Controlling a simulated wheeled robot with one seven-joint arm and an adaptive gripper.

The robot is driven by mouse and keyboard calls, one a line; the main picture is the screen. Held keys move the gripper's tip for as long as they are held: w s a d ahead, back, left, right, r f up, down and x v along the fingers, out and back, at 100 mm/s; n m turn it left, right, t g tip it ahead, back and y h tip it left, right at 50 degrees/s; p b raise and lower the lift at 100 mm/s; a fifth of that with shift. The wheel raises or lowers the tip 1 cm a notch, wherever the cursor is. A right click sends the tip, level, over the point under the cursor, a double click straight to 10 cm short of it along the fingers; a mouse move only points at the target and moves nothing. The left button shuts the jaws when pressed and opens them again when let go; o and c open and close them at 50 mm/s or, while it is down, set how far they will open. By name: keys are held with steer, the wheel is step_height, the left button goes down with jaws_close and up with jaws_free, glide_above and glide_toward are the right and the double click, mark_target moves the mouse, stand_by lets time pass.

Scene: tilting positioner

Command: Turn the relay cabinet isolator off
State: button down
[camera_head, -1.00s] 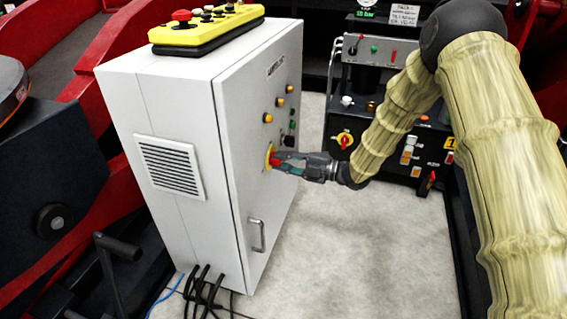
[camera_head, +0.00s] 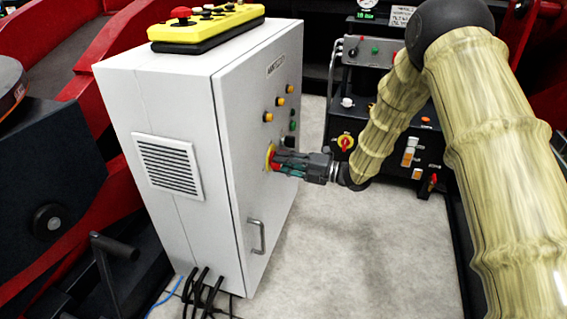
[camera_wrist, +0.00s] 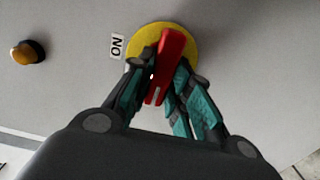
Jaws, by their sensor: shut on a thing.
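The relay cabinet (camera_head: 247,180) is a tall white box with its door facing right in the head view. Its isolator has a yellow round plate (camera_head: 269,157) and a red handle (camera_wrist: 171,58). In the wrist view the yellow plate (camera_wrist: 193,44) lies behind the handle, and an "ON" label (camera_wrist: 117,46) is at its left. The handle is tilted a little in that view. My gripper (camera_wrist: 160,88) is shut on the red handle, a finger on each side. In the head view my gripper (camera_head: 283,163) hides most of the handle.
A yellow control box (camera_head: 207,24) with buttons lies on top of the cabinet. Yellow and dark knobs (camera_head: 280,102) sit on the door above the isolator, and a door handle (camera_head: 257,237) below. A black unit (camera_head: 398,150) with its own red-yellow switch stands behind my arm.

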steer(key=c, duration=1.3)
jaws_free()
steer(key=v, duration=1.2)
